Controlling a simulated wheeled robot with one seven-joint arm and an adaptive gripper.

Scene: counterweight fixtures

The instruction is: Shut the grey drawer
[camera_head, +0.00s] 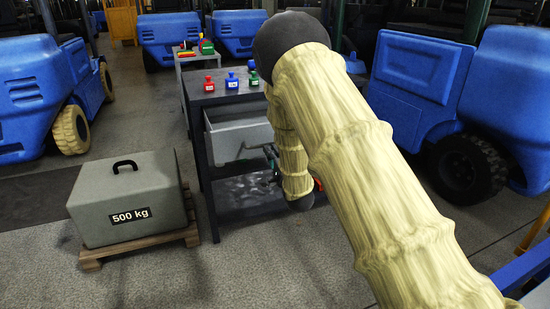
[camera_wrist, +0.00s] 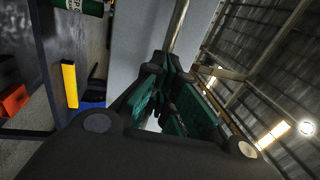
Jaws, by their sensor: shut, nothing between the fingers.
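The grey drawer (camera_head: 238,139) hangs under the top of a dark workbench (camera_head: 222,98) in the head view. It appears pulled out, with its upper rim showing. My gripper (camera_head: 270,154) is at the drawer's right front, partly hidden behind my arm. In the wrist view, my gripper (camera_wrist: 168,65) has its green-padded fingers shut and empty. They point at the grey drawer face (camera_wrist: 128,45), close to a thin metal bar (camera_wrist: 178,25) that looks like its handle. I cannot tell whether the fingers touch either.
A grey 500 kg weight (camera_head: 128,200) sits on a wooden pallet (camera_head: 150,243) left of the bench. Small red (camera_head: 209,84), blue (camera_head: 232,81) and green (camera_head: 254,78) weights stand on the bench top. Blue forklifts stand around. The floor in front of the bench is clear.

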